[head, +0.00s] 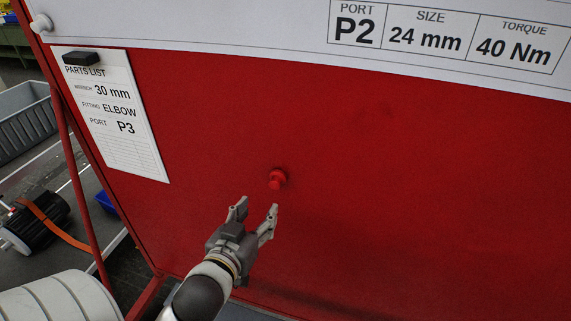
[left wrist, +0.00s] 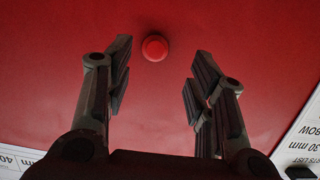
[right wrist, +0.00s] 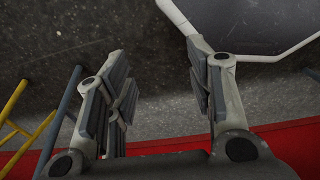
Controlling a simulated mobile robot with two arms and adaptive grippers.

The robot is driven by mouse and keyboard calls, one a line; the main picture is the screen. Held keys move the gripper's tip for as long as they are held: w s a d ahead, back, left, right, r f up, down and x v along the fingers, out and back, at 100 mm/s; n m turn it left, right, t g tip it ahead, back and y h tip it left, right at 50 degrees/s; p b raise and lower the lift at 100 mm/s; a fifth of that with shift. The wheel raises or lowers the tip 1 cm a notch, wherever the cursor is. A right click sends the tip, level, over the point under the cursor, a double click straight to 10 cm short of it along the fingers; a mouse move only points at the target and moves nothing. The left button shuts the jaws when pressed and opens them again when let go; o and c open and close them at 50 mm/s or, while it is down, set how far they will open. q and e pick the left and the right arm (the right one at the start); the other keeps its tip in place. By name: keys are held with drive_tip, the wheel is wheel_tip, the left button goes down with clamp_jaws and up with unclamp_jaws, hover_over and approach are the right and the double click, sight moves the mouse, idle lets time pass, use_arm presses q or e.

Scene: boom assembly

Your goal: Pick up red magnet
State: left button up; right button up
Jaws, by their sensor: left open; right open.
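The red magnet (head: 277,179) is a small round knob on the red panel in the head view. In the left wrist view the magnet (left wrist: 155,47) lies beyond the fingertips, between their lines and nearer the left finger. My left gripper (head: 257,206) is open and empty, just below and left of the magnet in the head view, apart from it. Its two fingers (left wrist: 162,75) stand wide in the left wrist view. My right gripper (right wrist: 160,85) is open and empty, over dark floor in the right wrist view. It is not in the head view.
The red panel (head: 400,180) is bare around the magnet. A parts list sheet (head: 130,145) with a black magnet (head: 82,58) hangs at its left. A white label sheet (head: 300,35) runs along the top. A grey bin (head: 25,120) and a black motor (head: 38,220) are at far left.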

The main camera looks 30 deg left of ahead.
sight(274, 185)
use_arm(q)
drive_tip(key=w, duration=0.3)
drive_tip(key=w+a, duration=0.1)
drive_tip(key=w, duration=0.2)
drive_tip(key=shift+a+r+b, duration=0.15)
drive_tip(key=shift+b, duration=0.2)
drive_tip(key=p+x, duration=0.1)
drive_tip(key=x, duration=0.2)
drive_tip(key=shift+w, duration=0.5)
drive_tip(key=c, duration=1.1)
use_arm(e)
drive_tip(key=shift+s+r, duration=0.15)
drive_tip(key=shift+s, duration=0.75)
